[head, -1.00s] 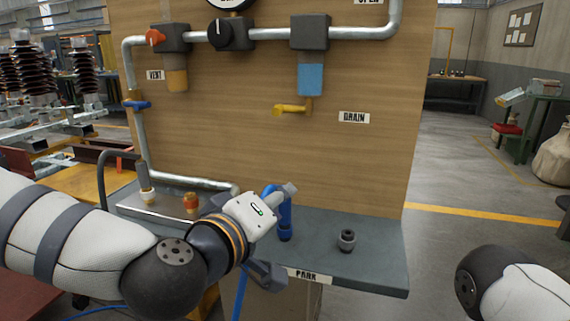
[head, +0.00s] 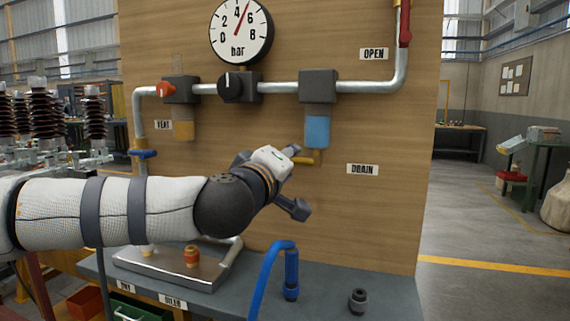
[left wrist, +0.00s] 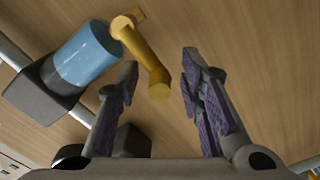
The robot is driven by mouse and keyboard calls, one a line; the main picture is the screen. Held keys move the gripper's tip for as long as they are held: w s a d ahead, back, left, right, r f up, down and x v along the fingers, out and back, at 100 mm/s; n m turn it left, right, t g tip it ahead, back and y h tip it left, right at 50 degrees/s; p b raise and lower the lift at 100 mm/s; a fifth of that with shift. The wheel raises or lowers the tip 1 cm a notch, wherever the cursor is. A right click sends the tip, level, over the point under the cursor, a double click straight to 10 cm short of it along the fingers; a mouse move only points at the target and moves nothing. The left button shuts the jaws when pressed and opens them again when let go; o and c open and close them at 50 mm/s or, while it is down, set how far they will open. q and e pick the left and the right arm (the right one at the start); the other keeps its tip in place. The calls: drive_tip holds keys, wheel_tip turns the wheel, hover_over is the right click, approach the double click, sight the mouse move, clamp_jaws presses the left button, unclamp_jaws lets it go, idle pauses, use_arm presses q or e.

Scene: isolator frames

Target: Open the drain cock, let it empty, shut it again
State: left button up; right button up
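The yellow drain cock (head: 317,158) hangs under the blue-bowled filter (head: 318,131) on the wooden panel, left of the DRAIN label (head: 362,169). My left gripper (head: 299,180) is open at the cock, one finger hiding part of its lever. In the left wrist view the yellow cock (left wrist: 146,58) reaches in between the open fingers of my left gripper (left wrist: 160,58). The lever's end lies nearer the left finger; I cannot tell whether they touch. The blue bowl (left wrist: 86,54) is beyond that finger. My right gripper is not in view.
The bar gauge (head: 240,32) needle stands between 4 and 6. A red lever (head: 405,24) is on the pipe near the OPEN label (head: 374,54). A blue hose fitting (head: 291,275) and a dark fitting (head: 358,299) stand on the grey shelf (head: 325,290) below.

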use_arm(q)
drive_tip(key=shift+c, duration=0.6)
clamp_jaws()
drive_tip(key=shift+f+n, duration=0.35)
drive_tip(key=shift+n, duration=0.15)
drive_tip(key=s+d+f+n+b, duration=0.1)
drive_tip(key=d+f+n, duration=0.3)
drive_tip(key=n, duration=1.2)
drive_tip(key=shift+s+d+f+n, duration=0.25)
drive_tip(key=shift+s+d+n, duration=0.15)
drive_tip(key=shift+d, duration=0.05)
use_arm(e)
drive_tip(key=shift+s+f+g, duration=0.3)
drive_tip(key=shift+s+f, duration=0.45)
use_arm(q)
drive_tip(key=shift+r, duration=0.2)
